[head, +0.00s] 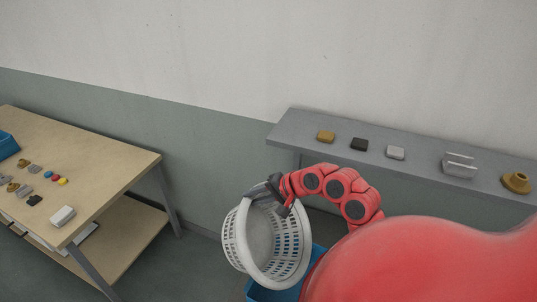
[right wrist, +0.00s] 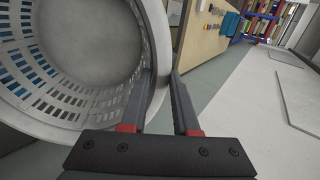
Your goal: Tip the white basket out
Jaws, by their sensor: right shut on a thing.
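The white basket (head: 232,240) hangs from my right gripper (head: 279,188) in the head view, tilted with its open mouth turned toward the camera and to the right. I see no parts inside it. In the right wrist view the basket (right wrist: 150,40) fills the left side, and its rim is between the two fingers of my right gripper (right wrist: 160,85). A blue container (head: 262,293) is below the basket, partly hidden by the basket and my right arm. My left gripper is not in view.
A wooden table (head: 110,160) at left holds small parts, a white block (head: 62,216) and a blue bin (head: 6,145). A grey shelf (head: 290,123) along the wall holds several blocks and a brass piece (head: 516,182). Floor between them is open.

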